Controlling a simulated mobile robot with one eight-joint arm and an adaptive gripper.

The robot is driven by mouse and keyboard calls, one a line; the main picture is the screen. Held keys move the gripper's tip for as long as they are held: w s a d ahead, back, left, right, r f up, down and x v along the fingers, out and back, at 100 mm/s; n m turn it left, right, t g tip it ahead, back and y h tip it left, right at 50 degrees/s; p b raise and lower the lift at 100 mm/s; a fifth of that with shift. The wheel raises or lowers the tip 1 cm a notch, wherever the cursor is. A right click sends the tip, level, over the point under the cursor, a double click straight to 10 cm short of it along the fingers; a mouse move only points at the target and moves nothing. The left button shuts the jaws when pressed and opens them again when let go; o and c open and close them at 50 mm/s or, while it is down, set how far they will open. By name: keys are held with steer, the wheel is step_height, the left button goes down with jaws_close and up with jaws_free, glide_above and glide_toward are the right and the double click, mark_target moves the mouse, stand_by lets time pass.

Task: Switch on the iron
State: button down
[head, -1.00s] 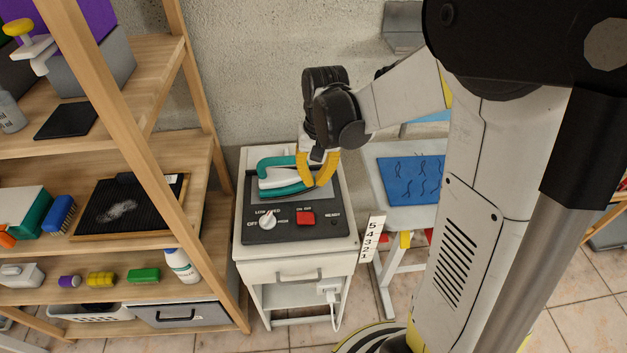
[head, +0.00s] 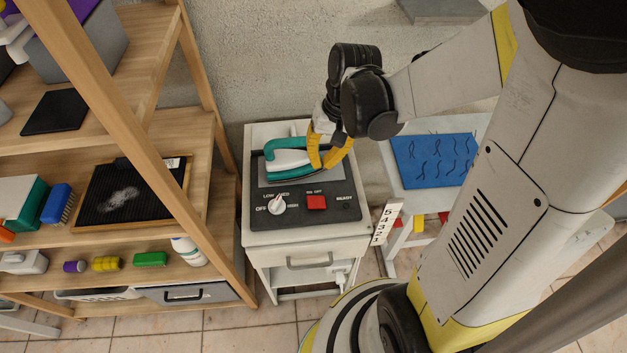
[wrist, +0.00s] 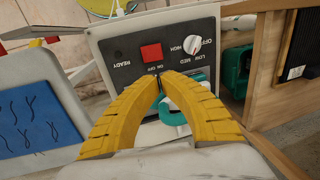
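The iron (head: 290,163), white with a teal handle and edge, rests on the back of a dark control panel (head: 262,225). The panel has a red ON/OFF button (head: 316,202) and a white dial (head: 277,205) marked OFF, LOW, MED, HIGH. The READY spot (head: 347,202) looks dark. My gripper (head: 321,167), with yellow fingers, points down at the iron's right side, behind the red button. In the wrist view my gripper's tips (wrist: 160,78) meet, with nothing seen between them. The red button (wrist: 152,52) lies just beyond them. The iron's teal handle (wrist: 188,88) is partly hidden by a finger.
The panel sits on a white cabinet (head: 306,245). A wooden shelf (head: 130,245) with brushes and bottles stands close on the left. A table with a blue patterned sheet (head: 435,160) is on the right. A numbered strip (head: 386,222) stands at the cabinet's right edge.

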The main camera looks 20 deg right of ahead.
mark_target(309, 197)
steer(key=f+b, duration=0.2)
steer(key=f, duration=0.2)
steer(key=a+f+b, duration=0.1)
steer(key=f+b, duration=0.1)
steer(key=f, duration=0.3)
steer(key=w+a+f+b, duration=0.1)
steer(key=f+b, duration=0.1)
steer(key=f, duration=0.2)
steer(key=shift+a+f, duration=0.2)
steer(key=shift+a+f+h+b, duration=0.3)
steer(key=shift+f+h+b, duration=0.25)
steer(key=shift+h+b, duration=0.05)
steer(key=shift+d+r, duration=0.2)
steer(key=shift+d, duration=0.1)
steer(key=shift+s+d+r, duration=0.2)
steer(key=shift+s+d, duration=0.05)
steer(key=shift+d, duration=0.3)
